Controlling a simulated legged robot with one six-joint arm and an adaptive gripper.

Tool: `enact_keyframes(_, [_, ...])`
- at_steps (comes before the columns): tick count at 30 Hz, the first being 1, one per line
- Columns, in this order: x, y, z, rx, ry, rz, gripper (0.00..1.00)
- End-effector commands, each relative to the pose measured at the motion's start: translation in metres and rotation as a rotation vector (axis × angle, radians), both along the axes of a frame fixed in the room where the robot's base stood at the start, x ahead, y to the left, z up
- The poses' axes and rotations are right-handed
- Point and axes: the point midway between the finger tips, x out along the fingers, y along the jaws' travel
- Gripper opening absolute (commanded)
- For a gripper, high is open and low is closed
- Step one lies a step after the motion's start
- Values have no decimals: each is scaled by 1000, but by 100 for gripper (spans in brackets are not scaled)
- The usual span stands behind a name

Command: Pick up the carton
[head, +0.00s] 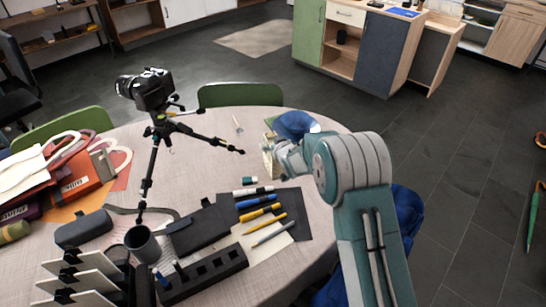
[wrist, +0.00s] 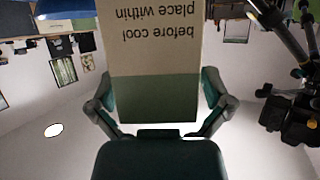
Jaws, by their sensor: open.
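The carton (wrist: 150,55) is cream with a green band and dark printed text, which reads upside down in the wrist view. It fills the middle of that view, close in front of my palm. My gripper (wrist: 160,100) is open, with one finger on each side of the carton; I cannot tell whether either finger touches it. In the head view, a cream part of the carton (head: 267,163) shows at the table's far right, beside my gripper (head: 280,158). My gripper and arm hide much of it there.
A tripod with a camera (head: 153,90) stands on the table (head: 200,135), left of my gripper; one leg reaches toward it. Several pens (head: 258,213), a black holder (head: 205,275) and a grey mug (head: 142,243) are nearer. Bags (head: 70,185) crowd the left.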

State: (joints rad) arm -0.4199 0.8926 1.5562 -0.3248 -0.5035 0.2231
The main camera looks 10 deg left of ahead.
Motion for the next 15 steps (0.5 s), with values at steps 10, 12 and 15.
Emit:
enact_keyframes(10, [4,2,-2,0,0,0,91])
enact_keyframes(12, [5,2,-2,0,0,0,60])
enact_keyframes(15, [5,2,-2,0,0,0,17])
